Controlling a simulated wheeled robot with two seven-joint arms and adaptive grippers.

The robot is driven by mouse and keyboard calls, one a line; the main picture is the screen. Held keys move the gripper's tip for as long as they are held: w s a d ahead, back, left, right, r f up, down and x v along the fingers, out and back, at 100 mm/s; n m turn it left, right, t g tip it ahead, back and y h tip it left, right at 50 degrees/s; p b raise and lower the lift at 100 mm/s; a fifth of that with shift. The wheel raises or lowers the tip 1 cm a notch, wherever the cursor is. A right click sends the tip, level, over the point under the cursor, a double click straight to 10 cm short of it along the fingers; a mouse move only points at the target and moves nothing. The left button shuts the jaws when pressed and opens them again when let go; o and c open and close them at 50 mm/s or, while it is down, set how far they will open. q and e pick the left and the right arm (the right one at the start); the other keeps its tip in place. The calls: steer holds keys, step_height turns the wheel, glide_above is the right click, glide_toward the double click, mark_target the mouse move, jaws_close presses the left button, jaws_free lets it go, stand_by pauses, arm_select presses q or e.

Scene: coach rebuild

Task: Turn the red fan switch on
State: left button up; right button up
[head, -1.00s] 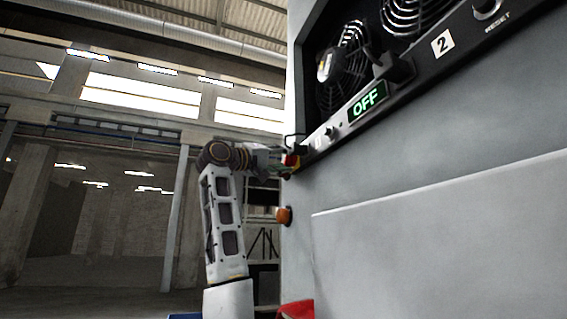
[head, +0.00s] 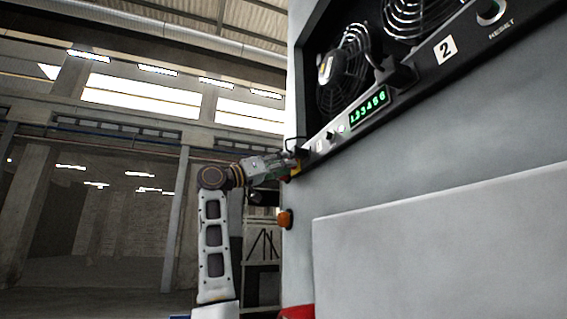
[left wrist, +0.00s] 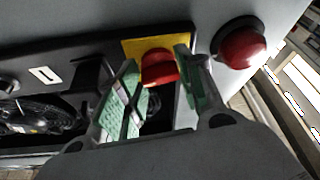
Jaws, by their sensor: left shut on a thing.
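The red fan switch (left wrist: 159,68) is a red knob on a yellow plate (left wrist: 136,47) at the end of the dark fan panel. In the left wrist view my left gripper (left wrist: 157,75) has its green-padded fingers on either side of the knob, shut on it. In the head view the left gripper (head: 286,163) is at the panel's left end and hides most of the switch; a bit of the yellow plate (head: 296,171) shows. The green display (head: 369,107) shows a row of digits. My right gripper is not in view.
Two caged fans (head: 345,70) sit above the panel, with a "2" label (head: 446,50) and a reset knob (head: 490,12) to the right. An orange dome (head: 285,219) juts from the cabinet edge below the gripper. A red dome (left wrist: 240,47) sits right of the switch in the wrist view.

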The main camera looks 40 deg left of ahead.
arm_select(q)
steer(key=shift+w+f+m+g+h+p, duration=0.1)
steer(key=shift+m+g+h+p, duration=0.35)
steer(key=shift+m+h, duration=0.85)
steer(key=shift+m, duration=0.7)
steer(key=o, duration=1)
steer(key=shift+a, duration=0.1)
steer(key=v, duration=1.2)
